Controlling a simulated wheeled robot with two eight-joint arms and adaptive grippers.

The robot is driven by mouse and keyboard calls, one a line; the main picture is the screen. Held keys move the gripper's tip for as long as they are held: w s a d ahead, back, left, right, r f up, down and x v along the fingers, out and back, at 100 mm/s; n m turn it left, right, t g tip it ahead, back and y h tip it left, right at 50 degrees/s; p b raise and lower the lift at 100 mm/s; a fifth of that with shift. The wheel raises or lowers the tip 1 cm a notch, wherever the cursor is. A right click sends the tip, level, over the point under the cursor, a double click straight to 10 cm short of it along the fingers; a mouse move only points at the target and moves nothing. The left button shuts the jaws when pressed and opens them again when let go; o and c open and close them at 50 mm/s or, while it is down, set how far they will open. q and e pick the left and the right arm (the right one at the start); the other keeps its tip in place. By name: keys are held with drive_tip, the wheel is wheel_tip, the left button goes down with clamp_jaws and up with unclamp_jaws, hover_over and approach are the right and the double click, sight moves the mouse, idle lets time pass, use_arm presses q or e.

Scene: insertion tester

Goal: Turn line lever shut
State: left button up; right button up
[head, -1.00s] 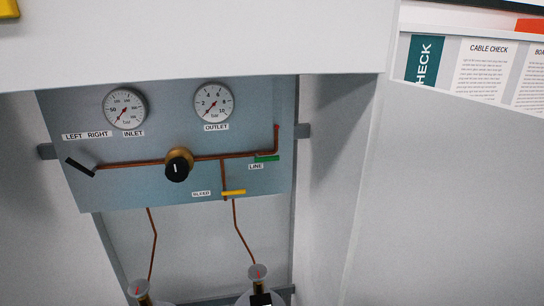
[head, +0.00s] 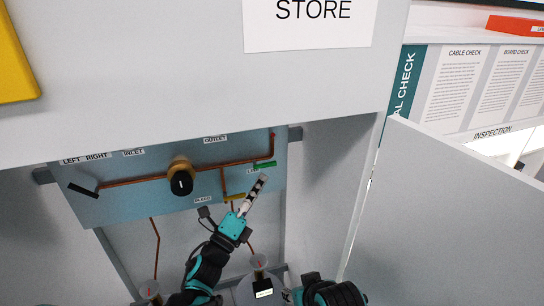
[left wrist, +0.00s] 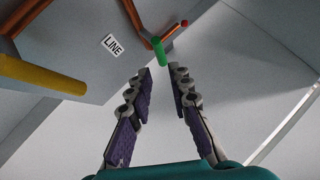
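The green line lever (head: 265,164) lies roughly level at the right of the blue panel, just below the copper pipe. In the left wrist view the green lever (left wrist: 159,52) is seen nearly end-on, just beyond and between the fingertips. My left gripper (head: 261,181) points up at it from below, apart from it as far as I can tell. In the left wrist view the left gripper (left wrist: 162,71) is open with nothing between its fingers. The LINE label (left wrist: 112,46) is beside the lever. My right gripper is not visible; only part of my right arm shows at the bottom.
The yellow bleed lever (head: 234,197) is close left of my left gripper. A black regulator knob (head: 181,183) and a black lever (head: 83,190) are further left. The cabinet's overhang (head: 200,95) hides the gauges. Bottle tops stand below. An open door (head: 450,210) is at right.

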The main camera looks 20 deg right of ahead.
sight(273, 164)
use_arm(q)
drive_tip(key=x, duration=0.7)
drive_tip(key=shift+d+r, duration=0.15)
drive_tip(key=shift+d, duration=0.05)
clamp_jaws()
